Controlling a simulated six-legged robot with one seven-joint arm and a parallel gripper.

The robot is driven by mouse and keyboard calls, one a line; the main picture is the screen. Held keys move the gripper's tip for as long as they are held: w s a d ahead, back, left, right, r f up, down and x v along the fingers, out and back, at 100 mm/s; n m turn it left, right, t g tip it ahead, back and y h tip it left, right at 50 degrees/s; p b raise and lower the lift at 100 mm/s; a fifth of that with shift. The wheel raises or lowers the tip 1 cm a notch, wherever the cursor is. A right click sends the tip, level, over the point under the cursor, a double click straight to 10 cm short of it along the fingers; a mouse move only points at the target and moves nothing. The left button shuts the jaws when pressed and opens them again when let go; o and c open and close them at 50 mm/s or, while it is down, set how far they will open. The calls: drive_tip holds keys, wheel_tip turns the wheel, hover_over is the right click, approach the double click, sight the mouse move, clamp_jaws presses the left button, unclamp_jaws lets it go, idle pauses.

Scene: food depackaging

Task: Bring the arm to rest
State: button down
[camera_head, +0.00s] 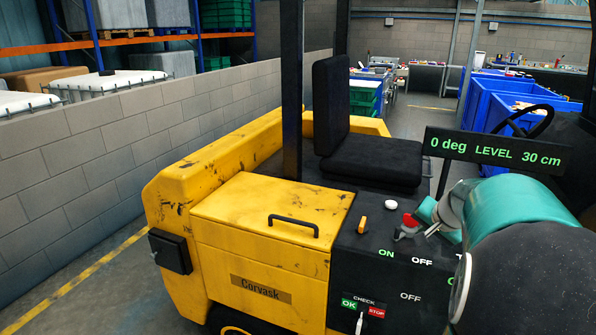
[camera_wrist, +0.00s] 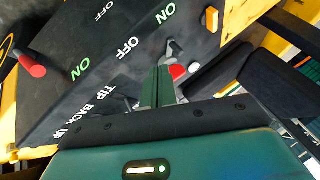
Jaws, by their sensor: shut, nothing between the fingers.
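My gripper (camera_wrist: 158,84) is shut, its green fingers together with nothing between them, over the black control panel (camera_wrist: 118,45) of a yellow forklift. In the head view my teal arm comes in from the right and my gripper (camera_head: 428,211) is beside a red-topped grey control (camera_head: 410,219). The same red control (camera_wrist: 178,72) shows just past the fingertips in the wrist view; I cannot tell whether they touch it. A white button (camera_head: 390,205) and an orange switch (camera_head: 362,225) stand on the panel nearby.
A sign (camera_head: 497,150) reading "0 deg LEVEL 30 cm" stands behind my arm. The black seat (camera_head: 370,160) and a dark post (camera_head: 291,90) rise beyond the panel. A red-ended lever (camera_wrist: 32,65) is at the left in the wrist view. Blue bins (camera_head: 500,105) stand behind.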

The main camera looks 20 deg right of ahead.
drive_tip(key=s+a+r+n+y, duration=0.1)
drive_tip(key=a+r+n, duration=0.15)
drive_tip(key=a, duration=0.95)
drive_tip(key=s+a+r+n+y, duration=0.1)
drive_tip(key=a+n, duration=0.3)
drive_tip(key=a, duration=0.8)
drive_tip(key=s+a+f+n+g, duration=0.1)
drive_tip(key=s+a+n, duration=0.5)
drive_tip(key=s+a, duration=0.6)
drive_tip(key=shift+a+f, duration=0.55)
drive_tip(key=shift+a, duration=0.15)
drive_tip(key=shift+d, duration=0.2)
